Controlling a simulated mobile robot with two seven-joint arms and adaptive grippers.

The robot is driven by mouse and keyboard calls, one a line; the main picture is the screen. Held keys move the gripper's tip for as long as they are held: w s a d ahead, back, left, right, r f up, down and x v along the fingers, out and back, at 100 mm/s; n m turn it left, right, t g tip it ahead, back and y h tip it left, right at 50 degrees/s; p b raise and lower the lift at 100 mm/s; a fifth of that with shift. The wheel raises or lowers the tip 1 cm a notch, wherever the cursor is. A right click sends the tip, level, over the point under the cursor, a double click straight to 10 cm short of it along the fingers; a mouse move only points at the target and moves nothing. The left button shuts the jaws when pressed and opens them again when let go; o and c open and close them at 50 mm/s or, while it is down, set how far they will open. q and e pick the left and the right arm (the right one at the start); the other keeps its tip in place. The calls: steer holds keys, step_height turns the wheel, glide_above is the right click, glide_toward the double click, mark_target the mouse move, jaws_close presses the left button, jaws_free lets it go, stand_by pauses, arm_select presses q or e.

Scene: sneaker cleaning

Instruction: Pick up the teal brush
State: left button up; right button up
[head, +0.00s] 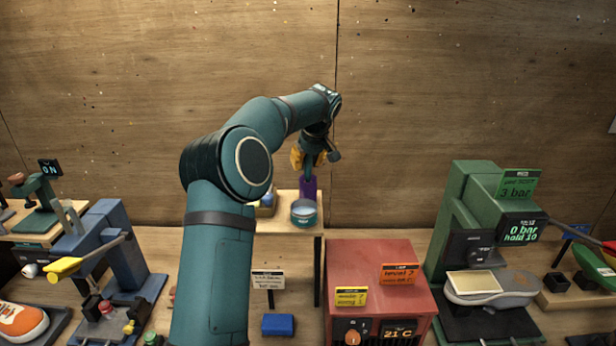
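My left gripper (311,172) is small and far off, at the end of my teal arm, above a raised wooden shelf (288,226) at the back. It points down just over an upright purple object (308,188). I cannot tell whether its fingers are open or touch that object. A round teal item with a pale top (304,213) stands on the shelf just in front of the purple object. I cannot make out a brush shape for certain. My arm hides part of the shelf's left side. My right gripper is not in view.
A red box with a temperature display (380,285) stands right of the shelf. A green press (470,230) with a grey shoe (515,287) is further right. A blue lever press (105,255) and an orange shoe (22,322) are left. A blue block (278,325) lies in front.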

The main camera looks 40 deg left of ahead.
arm_select(q)
jaws_close()
step_height(320, 180, up, 10)
steer(key=shift+p, duration=1)
